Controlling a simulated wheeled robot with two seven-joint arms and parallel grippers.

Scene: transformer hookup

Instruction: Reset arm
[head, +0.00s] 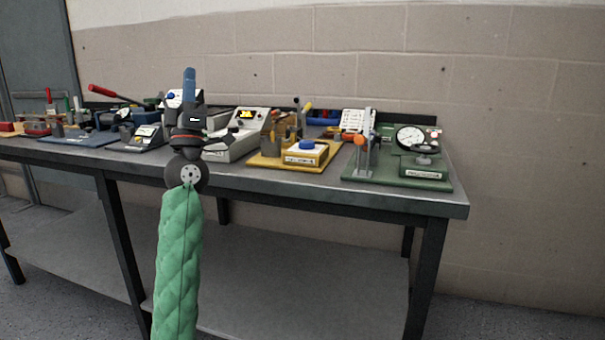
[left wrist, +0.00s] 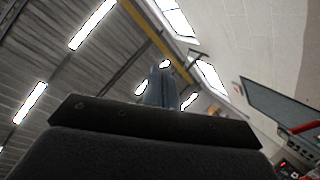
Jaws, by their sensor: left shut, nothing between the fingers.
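My left gripper (head: 189,72) stands upright in front of the workbench in the head view, with its blue fingers pointing up. The fingers are together and hold nothing. Below it my left arm, in a green sleeve, comes up from the bottom of the picture. In the left wrist view the shut fingers (left wrist: 161,88) point up toward the ceiling. The gripper hides a part of the bench top and some devices behind it. My right gripper is not in view.
The workbench (head: 440,203) carries a yellow fixture (head: 290,163), a green plate with a round dial (head: 410,138), a white meter box (head: 236,148) and a red-handled tool (head: 103,91). A block wall stands behind. The lower shelf (head: 300,275) looks bare.

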